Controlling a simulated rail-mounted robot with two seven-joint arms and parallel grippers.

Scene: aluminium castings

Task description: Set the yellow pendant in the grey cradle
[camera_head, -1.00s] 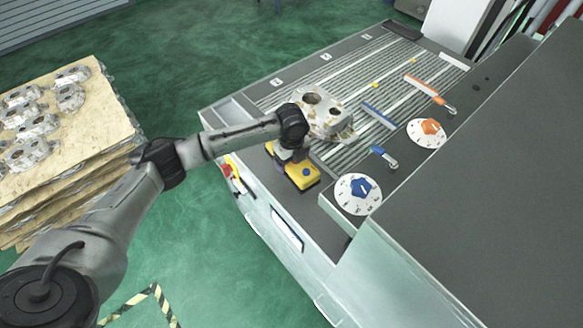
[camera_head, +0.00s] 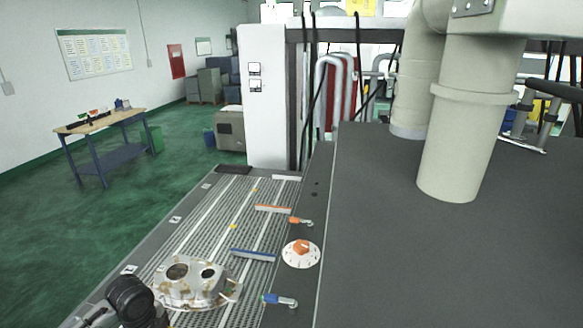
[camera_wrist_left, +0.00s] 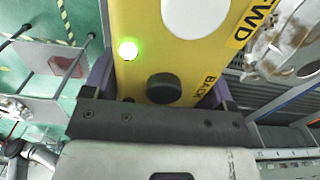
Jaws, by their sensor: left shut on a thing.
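The yellow pendant (camera_wrist_left: 160,35) fills the upper middle of the left wrist view. It has a white disc, a black round knob, a lit green lamp and the words FWD and BACK. In the head view only a dark link of my left arm shows at the bottom left; the gripper and pendant are outside that view. I cannot make out the grey cradle in either current view. My right gripper is not in view.
An aluminium casting (camera_head: 193,284) lies on the slatted conveyor bed (camera_head: 215,222), close to my left arm. Blue-handled (camera_head: 279,299) and orange-handled (camera_head: 300,221) levers and an orange dial (camera_head: 301,253) line the bed's right side. A large dark surface (camera_head: 430,260) lies right.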

